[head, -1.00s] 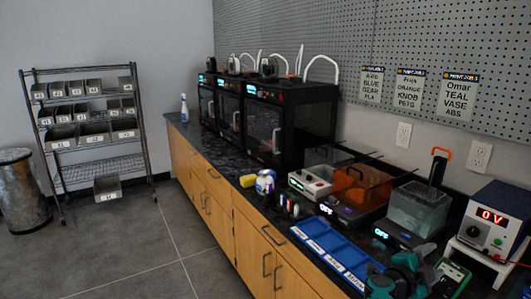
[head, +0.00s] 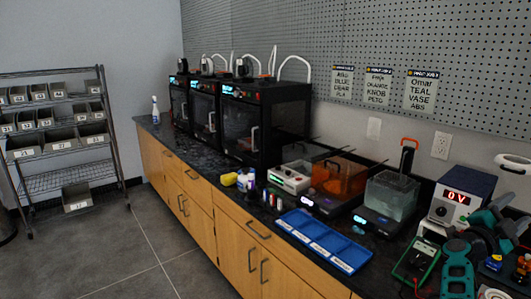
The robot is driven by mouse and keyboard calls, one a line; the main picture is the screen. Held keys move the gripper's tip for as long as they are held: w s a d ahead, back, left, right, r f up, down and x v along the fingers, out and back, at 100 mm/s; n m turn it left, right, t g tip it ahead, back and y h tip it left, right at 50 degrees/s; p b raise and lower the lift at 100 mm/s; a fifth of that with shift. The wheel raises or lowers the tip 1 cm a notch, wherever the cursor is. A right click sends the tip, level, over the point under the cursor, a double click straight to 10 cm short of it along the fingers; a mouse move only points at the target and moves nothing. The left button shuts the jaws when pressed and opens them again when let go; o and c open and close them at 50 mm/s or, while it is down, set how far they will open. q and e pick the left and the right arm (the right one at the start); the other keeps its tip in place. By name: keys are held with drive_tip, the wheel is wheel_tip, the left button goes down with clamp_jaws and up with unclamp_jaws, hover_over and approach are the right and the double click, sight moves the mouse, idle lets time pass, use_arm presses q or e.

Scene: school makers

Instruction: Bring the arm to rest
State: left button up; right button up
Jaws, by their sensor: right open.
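My right gripper (head: 457,268) is at the lower right of the head view, above the near end of the counter. It is teal and dark grey, and it is open with nothing seen between its fingers. My right arm (head: 489,232) comes in from the right edge, bent, in front of the counter equipment. My left gripper and arm are not in view.
A green-edged meter (head: 417,259) lies just left of my right gripper. A power supply (head: 462,197) reading 0 V stands behind it. A blue divided tray (head: 325,241) lies further left on the dark counter. Floor (head: 125,255) is clear at left.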

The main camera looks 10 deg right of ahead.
drive_tip(key=s+d+r+g+h, duration=0.1)
drive_tip(key=s+d+r+h, duration=0.2)
drive_tip(key=s+d+r, duration=0.5)
drive_tip(key=s+d+r+g+h, duration=0.2)
drive_tip(key=s+d+r, duration=0.1)
drive_tip(key=r, duration=0.8)
drive_tip(key=w+a+f+n+t+y, duration=0.3)
drive_tip(key=w+a+n+t+y, duration=0.3)
drive_tip(key=n+t, duration=0.4)
drive_tip(key=w+a+f+n+t+y, duration=0.4)
drive_tip(key=w+a+n+t+y, duration=0.15)
drive_tip(key=n+t, duration=0.35)
drive_tip(key=w+a+f+n+y, duration=0.4)
drive_tip(key=a+f+n+y, duration=0.5)
drive_tip(key=a+f, duration=0.45)
drive_tip(key=s+a+f+n+g+y, duration=0.2)
drive_tip(key=s+a+f+y, duration=0.1)
drive_tip(key=a+f, duration=0.3)
drive_tip(key=s+a+f+n+g+y, duration=0.1)
drive_tip(key=s+a+f+g+y, duration=0.15)
drive_tip(key=a+f, duration=0.4)
drive_tip(key=s+a+f+n+g+y, duration=0.2)
drive_tip(key=s+a+f+g, duration=0.3)
drive_tip(key=s+a+f, duration=0.8)
drive_tip(key=s+a+f+m, duration=0.2)
drive_tip(key=a+m, duration=0.3)
drive_tip(key=a, duration=0.3)
drive_tip(key=shift+s+a, duration=0.15)
drive_tip(key=shift+a, duration=0.15)
